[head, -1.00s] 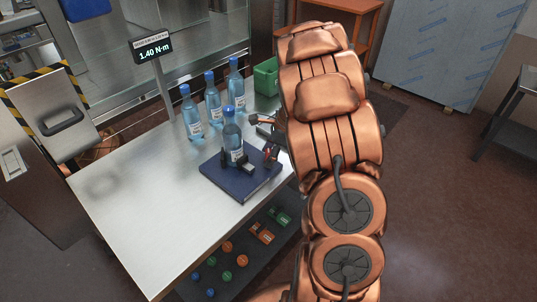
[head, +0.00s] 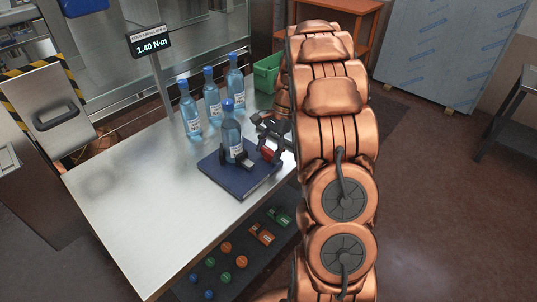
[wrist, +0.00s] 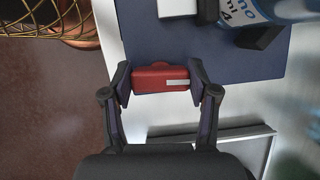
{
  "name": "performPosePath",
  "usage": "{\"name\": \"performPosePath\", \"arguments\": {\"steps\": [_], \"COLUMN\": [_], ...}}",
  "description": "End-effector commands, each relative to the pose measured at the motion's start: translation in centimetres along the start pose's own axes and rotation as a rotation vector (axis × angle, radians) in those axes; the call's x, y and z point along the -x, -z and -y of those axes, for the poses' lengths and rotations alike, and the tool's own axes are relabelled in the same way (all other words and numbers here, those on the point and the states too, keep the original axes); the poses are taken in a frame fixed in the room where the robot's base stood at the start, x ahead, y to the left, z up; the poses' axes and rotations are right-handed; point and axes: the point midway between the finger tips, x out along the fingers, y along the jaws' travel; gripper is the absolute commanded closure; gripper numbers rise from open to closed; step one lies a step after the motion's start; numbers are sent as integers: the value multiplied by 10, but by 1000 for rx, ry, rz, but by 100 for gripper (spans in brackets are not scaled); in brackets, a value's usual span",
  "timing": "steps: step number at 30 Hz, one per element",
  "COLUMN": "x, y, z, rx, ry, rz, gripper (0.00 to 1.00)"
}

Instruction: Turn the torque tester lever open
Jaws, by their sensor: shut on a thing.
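The torque tester (head: 240,187) is a dark blue flat base on the steel table. A blue-capped bottle (head: 231,130) stands upright on it between dark jaws. The lever's red handle (head: 268,154) is at the tester's right side in the head view. In the wrist view the red handle (wrist: 160,73) lies between my fingertips, and my gripper (wrist: 163,83) is shut on it. My gripper (head: 271,146) is partly hidden by my arm in the head view. The bottle's lower part also shows at the upper right of the wrist view (wrist: 262,10).
Several blue-capped bottles (head: 212,102) stand behind the tester. A display (head: 150,42) on a post reads 1.40 N·m. A green bin (head: 267,72) is at the back right. The table's left part (head: 125,200) is clear. Coloured caps (head: 225,247) lie on a lower shelf.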

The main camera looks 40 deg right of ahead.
Motion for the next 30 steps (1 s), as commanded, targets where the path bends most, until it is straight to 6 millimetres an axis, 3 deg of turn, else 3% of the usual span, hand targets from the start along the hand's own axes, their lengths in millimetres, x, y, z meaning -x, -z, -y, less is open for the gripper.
{"name": "performPosePath", "arguments": {"steps": [18, 30], "x": [-3, -2], "y": [1, 0], "z": [0, -1], "rx": [532, 761], "ry": [-223, -319], "rz": [1, 3], "gripper": [75, 76]}}
